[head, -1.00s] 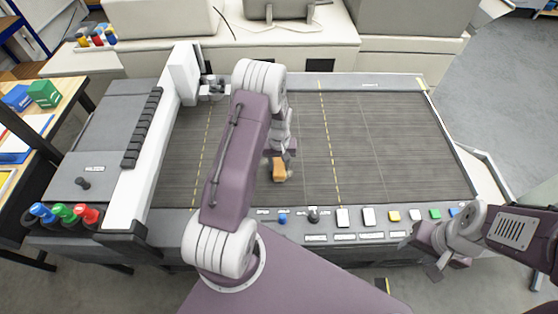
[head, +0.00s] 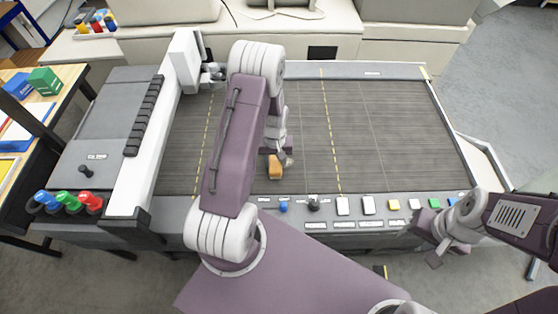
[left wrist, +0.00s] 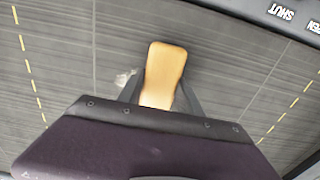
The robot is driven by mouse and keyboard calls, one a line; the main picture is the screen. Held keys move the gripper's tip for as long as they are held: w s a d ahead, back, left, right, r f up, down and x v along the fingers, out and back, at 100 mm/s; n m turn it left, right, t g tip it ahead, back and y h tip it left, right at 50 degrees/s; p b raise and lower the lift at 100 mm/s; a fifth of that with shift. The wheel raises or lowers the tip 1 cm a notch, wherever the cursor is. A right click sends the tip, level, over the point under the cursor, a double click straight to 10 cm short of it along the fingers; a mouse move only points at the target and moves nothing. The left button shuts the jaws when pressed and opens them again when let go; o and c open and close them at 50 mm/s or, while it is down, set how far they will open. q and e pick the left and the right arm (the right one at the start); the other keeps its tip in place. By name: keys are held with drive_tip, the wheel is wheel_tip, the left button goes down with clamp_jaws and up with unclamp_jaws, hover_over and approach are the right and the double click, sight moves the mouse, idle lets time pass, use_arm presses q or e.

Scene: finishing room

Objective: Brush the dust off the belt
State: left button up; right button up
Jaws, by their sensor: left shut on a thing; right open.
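The belt (head: 420,140) is a dark, ribbed surface with dashed yellow lines, on a grey machine; it also fills the left wrist view (left wrist: 75,45). My left gripper (head: 274,155) is over the belt, left of its middle, and shut on a brush with an orange wooden handle (head: 275,168). In the left wrist view the handle (left wrist: 163,72) sticks out between the fingers; its bristles are hidden. A small whitish patch, perhaps dust (left wrist: 125,78), shows beside the handle. My right gripper (head: 424,246) is open and empty, in front of the control panel's right part.
A control panel (head: 330,212) with buttons and knobs runs along the belt's front edge. A white gantry beam (head: 150,150) crosses the machine at the belt's left. Blue, green and red knobs (head: 66,203) are at the front left. A side table with boxes (head: 44,80) stands at far left.

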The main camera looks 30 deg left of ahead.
use_arm(q)
drive_tip(key=w, duration=0.1)
drive_tip(key=w+a, duration=0.1)
drive_tip(key=shift+w+a, duration=0.5)
drive_tip(key=shift+w, duration=0.25)
drive_tip(key=shift+w+a+f+b, duration=0.1)
drive_tip(key=shift+w+a+b, duration=0.35)
drive_tip(key=shift+w, duration=0.15)
drive_tip(key=shift+w+a+f+b, duration=0.1)
drive_tip(key=shift+w+a+b, duration=0.25)
drive_tip(key=shift+w, duration=0.2)
drive_tip(key=shift+w+a+r, duration=0.1)
drive_tip(key=shift+w+r, duration=0.1)
drive_tip(key=shift+w, duration=0.1)
